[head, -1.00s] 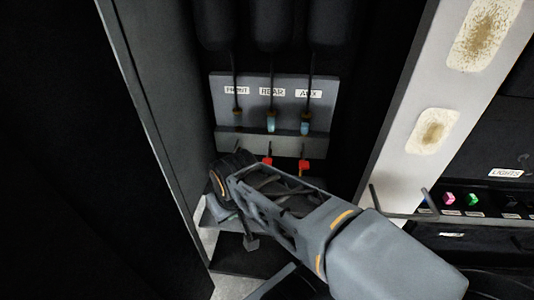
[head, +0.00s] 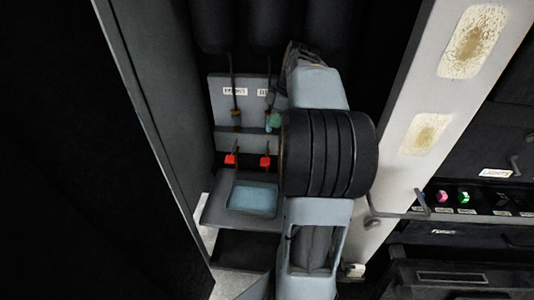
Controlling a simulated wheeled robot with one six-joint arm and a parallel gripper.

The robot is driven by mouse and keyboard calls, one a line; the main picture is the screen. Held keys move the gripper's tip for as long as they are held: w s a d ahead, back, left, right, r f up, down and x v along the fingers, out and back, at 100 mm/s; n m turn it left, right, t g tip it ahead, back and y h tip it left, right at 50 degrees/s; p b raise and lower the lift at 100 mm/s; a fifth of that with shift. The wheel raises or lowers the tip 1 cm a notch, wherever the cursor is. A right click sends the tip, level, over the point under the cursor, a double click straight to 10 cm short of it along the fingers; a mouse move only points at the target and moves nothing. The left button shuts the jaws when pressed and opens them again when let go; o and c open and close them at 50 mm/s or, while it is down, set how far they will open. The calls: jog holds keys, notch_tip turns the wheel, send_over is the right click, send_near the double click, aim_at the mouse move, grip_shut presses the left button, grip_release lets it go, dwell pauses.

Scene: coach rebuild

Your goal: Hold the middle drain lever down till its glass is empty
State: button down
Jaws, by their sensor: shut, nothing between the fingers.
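The middle drain lever (head: 265,161), with a red end, sits on the ledge left of my arm. Above it, the middle glass (head: 268,124) under the half-covered REAR label shows pale blue in its lower part; its exact level is too small to read. My arm covers the AUX glass and right lever. My gripper is hidden behind my arm, and I see no finger on the middle lever.
A tray (head: 232,206) holding pale blue liquid lies below the levers. A dark cabinet wall (head: 160,130) stands at left and a pale post (head: 405,130) at right. A grey bar (head: 400,215) juts out by the post. Pink and green switches (head: 453,197) lie farther right.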

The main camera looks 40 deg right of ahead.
send_near(264, 161)
jog(key=x, duration=0.5)
jog(key=shift+w+a+p, duration=0.2)
jog(key=shift+a+p, duration=0.05)
jog(key=shift+p, duration=0.15)
jog(key=shift+f, duration=0.85)
